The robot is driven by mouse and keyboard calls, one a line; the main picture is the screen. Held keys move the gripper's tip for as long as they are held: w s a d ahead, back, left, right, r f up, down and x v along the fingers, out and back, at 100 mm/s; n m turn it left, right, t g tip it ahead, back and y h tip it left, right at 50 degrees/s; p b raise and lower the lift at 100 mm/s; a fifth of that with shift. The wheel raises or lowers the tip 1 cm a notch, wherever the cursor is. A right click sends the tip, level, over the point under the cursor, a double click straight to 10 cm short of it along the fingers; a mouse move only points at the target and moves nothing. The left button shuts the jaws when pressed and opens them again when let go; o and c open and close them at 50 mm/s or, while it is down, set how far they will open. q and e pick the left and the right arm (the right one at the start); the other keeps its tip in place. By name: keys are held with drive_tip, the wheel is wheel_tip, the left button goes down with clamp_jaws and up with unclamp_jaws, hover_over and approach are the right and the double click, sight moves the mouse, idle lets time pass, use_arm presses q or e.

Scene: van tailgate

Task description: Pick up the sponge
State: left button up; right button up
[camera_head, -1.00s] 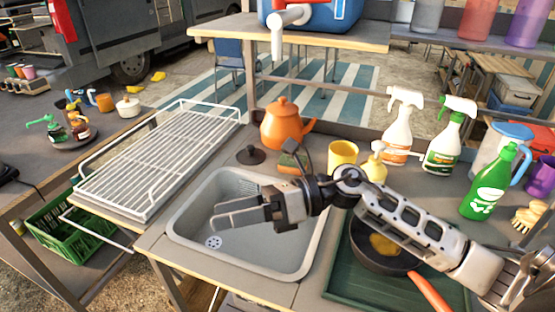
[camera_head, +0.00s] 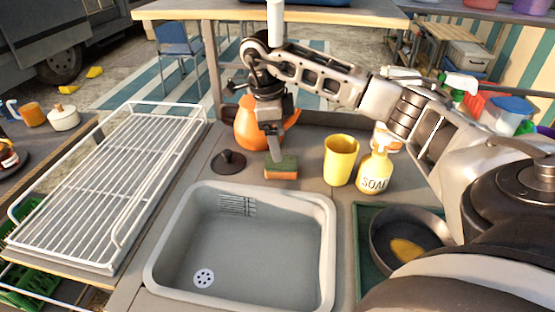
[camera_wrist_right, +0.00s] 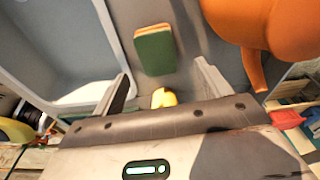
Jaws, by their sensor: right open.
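The sponge (camera_head: 282,169), green with an orange-brown side, lies on the counter behind the sink (camera_head: 328,250). In the right wrist view the sponge (camera_wrist_right: 155,52) is green side up, beyond the fingertips and roughly in line with the gap between them. My right gripper (camera_head: 274,146) points down just above and behind the sponge, beside the orange teapot (camera_head: 247,128). In the right wrist view the gripper (camera_wrist_right: 162,82) has its fingers apart with nothing held. From the head the fingers overlap, so the height above the sponge is hard to judge. My left gripper is out of view.
The teapot (camera_wrist_right: 265,30) is close to the right finger. A dark lid (camera_head: 229,162) lies left of the sponge; a yellow cup (camera_head: 341,160) and soap bottle (camera_head: 376,172) stand right. A white rack (camera_head: 110,185) is left; a pan (camera_head: 400,243) is front right.

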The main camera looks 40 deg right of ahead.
sight(281, 167)
drive_tip(key=f, duration=0.3)
drive_tip(key=s+f+p, duration=0.1)
drive_tip(key=f, duration=0.1)
drive_tip(key=shift+d+f, duration=0.15)
drive_tip(key=shift+f, duration=0.1)
drive_tip(key=shift+w, duration=0.1)
drive_tip(key=c, duration=1.1)
